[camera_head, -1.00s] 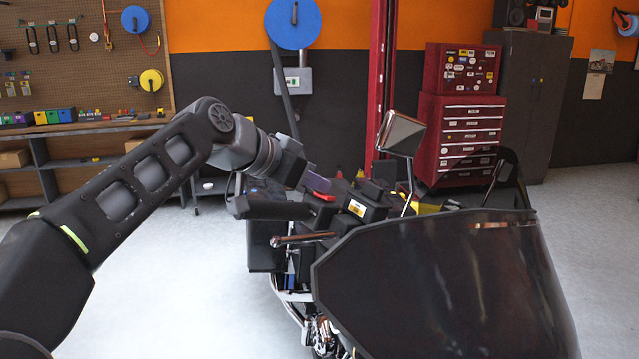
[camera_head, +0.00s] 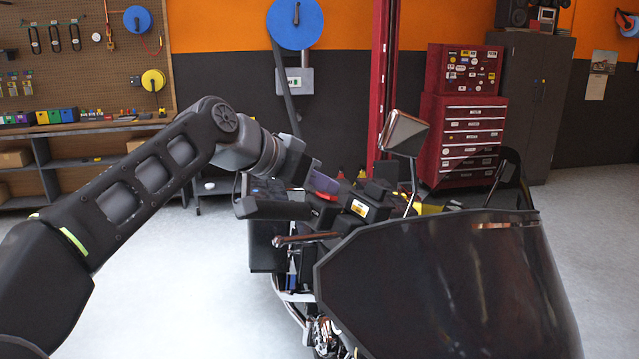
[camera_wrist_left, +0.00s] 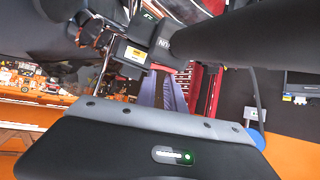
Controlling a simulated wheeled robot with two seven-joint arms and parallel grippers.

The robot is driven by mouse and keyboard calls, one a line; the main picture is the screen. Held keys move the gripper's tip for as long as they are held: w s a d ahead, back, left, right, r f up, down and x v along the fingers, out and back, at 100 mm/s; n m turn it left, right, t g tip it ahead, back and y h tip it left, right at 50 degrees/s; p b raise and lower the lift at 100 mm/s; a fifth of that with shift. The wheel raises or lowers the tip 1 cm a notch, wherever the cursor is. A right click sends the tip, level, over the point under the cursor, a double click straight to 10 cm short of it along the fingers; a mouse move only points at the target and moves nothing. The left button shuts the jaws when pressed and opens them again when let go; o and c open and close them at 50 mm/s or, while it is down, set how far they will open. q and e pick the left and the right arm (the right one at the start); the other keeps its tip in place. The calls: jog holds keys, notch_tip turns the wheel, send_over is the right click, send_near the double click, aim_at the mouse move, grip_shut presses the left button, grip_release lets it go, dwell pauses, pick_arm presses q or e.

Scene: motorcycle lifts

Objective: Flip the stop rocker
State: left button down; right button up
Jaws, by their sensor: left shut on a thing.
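My left gripper (camera_head: 318,181) reaches over the motorcycle's handlebar and its fingers are close together at the switch cluster. In the left wrist view its two purple-grey fingers (camera_wrist_left: 165,95) point at a black switch housing (camera_wrist_left: 132,52) with a yellow-white label. A small dark part with white "RUN" lettering (camera_wrist_left: 167,43) sits just beyond the fingertips. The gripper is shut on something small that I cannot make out. In the head view a red piece (camera_head: 325,196) lies just below the fingertips; I cannot tell if it is the stop rocker. My right gripper is not in view.
The black grip (camera_head: 270,209) and a lever (camera_head: 305,239) lie close below my gripper. A mirror (camera_head: 403,133) stands to the right, and the dark windshield (camera_head: 440,280) fills the front. A red tool chest (camera_head: 460,140) stands behind. Floor is clear at left.

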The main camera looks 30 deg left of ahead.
pick_arm(q)
jog(key=shift+s+d+f+g, duration=0.15)
jog(key=shift+d+f+g, duration=0.15)
jog(key=shift+f, duration=0.3)
jog(key=v, duration=0.8)
jog(key=shift+a+r+b, duration=0.25)
jog(key=shift+r+b, duration=0.1)
